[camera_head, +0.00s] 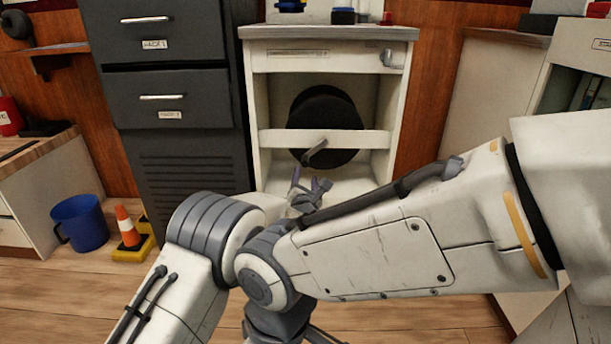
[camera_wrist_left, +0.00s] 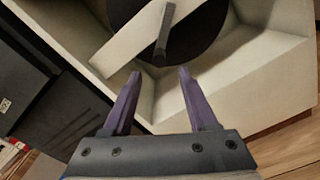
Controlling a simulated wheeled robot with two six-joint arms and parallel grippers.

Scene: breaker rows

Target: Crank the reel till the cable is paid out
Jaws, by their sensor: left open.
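The reel is a black disc (camera_head: 325,108) inside a white cabinet, behind a pale crossbar (camera_head: 355,139). It also shows at the top of the left wrist view (camera_wrist_left: 200,42). A dark crank handle (camera_head: 314,156) sticks out in front of the crossbar; in the left wrist view the handle (camera_wrist_left: 164,33) hangs just above the fingertips. My left gripper (camera_head: 309,181) is in front of and just below the handle. Its purple fingers (camera_wrist_left: 159,73) are open, with nothing between them. I cannot make out a cable. My right gripper is not in view.
A dark drawer cabinet (camera_head: 182,125) stands left of the reel cabinet (camera_head: 260,60). A blue bucket (camera_head: 79,224) and an orange cone (camera_head: 126,227) are on the floor at left. Part of the floor is hidden behind my arm.

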